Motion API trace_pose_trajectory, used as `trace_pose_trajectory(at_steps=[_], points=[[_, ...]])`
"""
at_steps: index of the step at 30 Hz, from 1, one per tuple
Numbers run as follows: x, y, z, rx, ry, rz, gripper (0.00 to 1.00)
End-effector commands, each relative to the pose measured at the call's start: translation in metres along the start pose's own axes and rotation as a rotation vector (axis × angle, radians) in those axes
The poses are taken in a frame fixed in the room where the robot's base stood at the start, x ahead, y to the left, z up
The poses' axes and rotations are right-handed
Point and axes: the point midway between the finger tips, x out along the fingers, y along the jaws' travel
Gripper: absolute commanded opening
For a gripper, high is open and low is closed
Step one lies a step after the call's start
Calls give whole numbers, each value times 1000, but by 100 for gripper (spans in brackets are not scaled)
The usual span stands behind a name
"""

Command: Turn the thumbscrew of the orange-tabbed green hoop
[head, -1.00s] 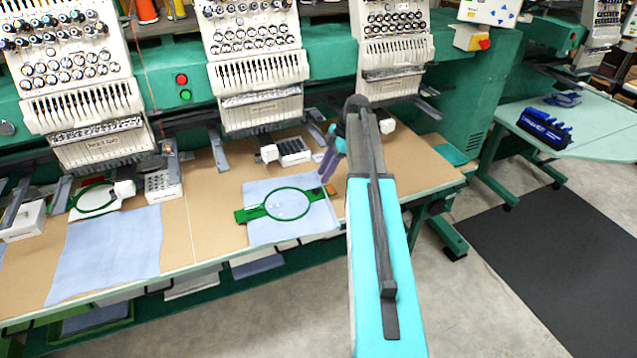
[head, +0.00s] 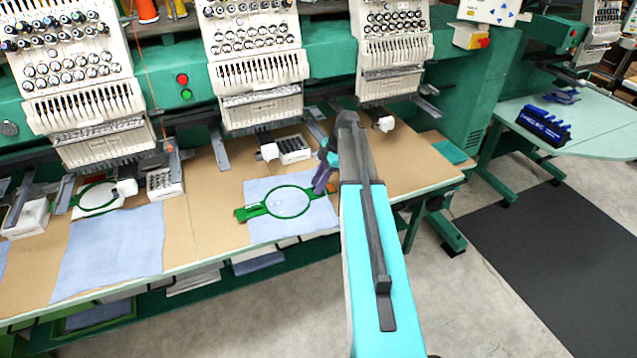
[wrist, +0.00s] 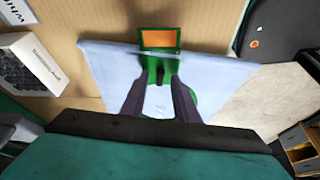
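The green hoop (head: 288,202) lies on a pale blue cloth (head: 262,232) on the tan table, with a green bar at its left end. In the wrist view its orange tab (wrist: 158,39) sits in a green frame at the top, and a green clamp part (wrist: 160,68) lies just below it. I cannot make out the thumbscrew clearly. My gripper (wrist: 157,88) has its two dark fingers apart, one on each side of the hoop's tab end, with a gap between them. I cannot tell whether they touch it. In the head view my gripper (head: 321,184) is over the hoop's right end.
Embroidery heads (head: 258,75) hang behind the table. A white box with dark contents (head: 294,149) stands behind the cloth. Another green hoop (head: 98,197) and a blue cloth (head: 112,240) lie to the left. Bare table shows between the cloths.

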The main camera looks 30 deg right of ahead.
Motion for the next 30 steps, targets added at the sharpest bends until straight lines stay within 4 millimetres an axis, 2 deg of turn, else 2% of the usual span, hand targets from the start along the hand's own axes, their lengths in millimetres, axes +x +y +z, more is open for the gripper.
trace_pose_trajectory(at_steps=[1, 4, 5, 20, 30], points=[[0, 0, 0, 0, 0, 0, 20], [0, 0, 0, 0, 0, 0, 3], [0, 0, 0, 0, 0, 0, 0], [1, -2, 1, 57, 0, 24, 0], [3, -5, 1, 251, 0, 106, 0]])
